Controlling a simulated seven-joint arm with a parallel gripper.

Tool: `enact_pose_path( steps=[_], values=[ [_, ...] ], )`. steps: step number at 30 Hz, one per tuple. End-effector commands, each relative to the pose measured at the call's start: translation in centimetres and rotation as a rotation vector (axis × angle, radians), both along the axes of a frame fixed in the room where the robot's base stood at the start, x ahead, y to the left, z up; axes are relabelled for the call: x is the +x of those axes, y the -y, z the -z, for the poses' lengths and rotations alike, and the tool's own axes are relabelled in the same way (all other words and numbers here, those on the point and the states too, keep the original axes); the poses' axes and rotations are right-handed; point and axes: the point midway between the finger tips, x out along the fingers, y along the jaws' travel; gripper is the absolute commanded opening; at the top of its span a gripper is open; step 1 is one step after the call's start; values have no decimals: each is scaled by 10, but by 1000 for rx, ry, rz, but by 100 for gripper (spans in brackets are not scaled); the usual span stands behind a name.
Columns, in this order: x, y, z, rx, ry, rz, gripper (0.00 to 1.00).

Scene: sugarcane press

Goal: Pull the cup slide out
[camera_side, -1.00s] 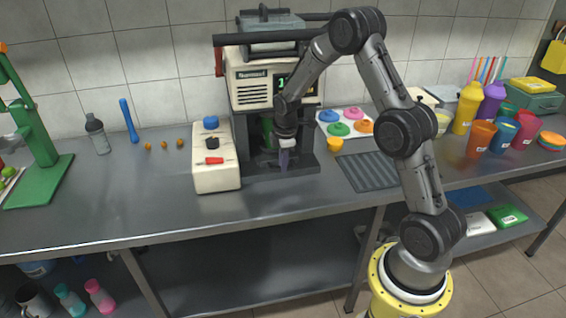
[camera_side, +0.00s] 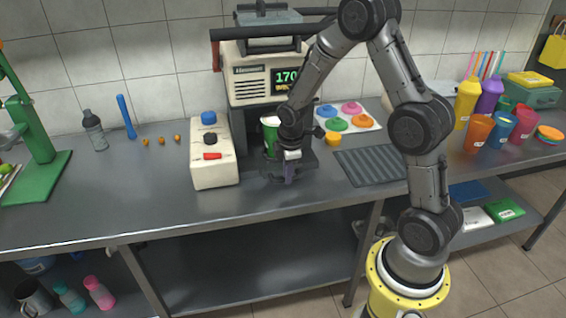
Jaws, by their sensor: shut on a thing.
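The sugarcane press (camera_side: 250,85) is a cream and dark machine at the back of the counter, with a lit green display. A green cup with a white top (camera_side: 270,134) stands in its lower opening, just left of my gripper. The dark cup slide (camera_side: 268,176) is low at the front of the press, partly hidden by my wrist. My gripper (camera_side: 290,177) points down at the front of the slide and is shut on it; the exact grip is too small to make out.
A white control box (camera_side: 213,172) with blue, black and red controls stands close left of the press. The counter front is clear.

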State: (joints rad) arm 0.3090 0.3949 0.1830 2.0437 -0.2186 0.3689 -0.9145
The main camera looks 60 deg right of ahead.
Motion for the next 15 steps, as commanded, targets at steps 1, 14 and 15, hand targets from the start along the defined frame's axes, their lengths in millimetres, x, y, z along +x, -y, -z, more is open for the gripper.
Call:
enact_pose_path(
  steps=[1,14,15],
  values=[
    [-9,-10,-2,-1,1,-5,0],
    [-59,-60,-1,-2,4,-3,0],
    [-62,-63,-2,-2,5,-2,0]
  ],
)
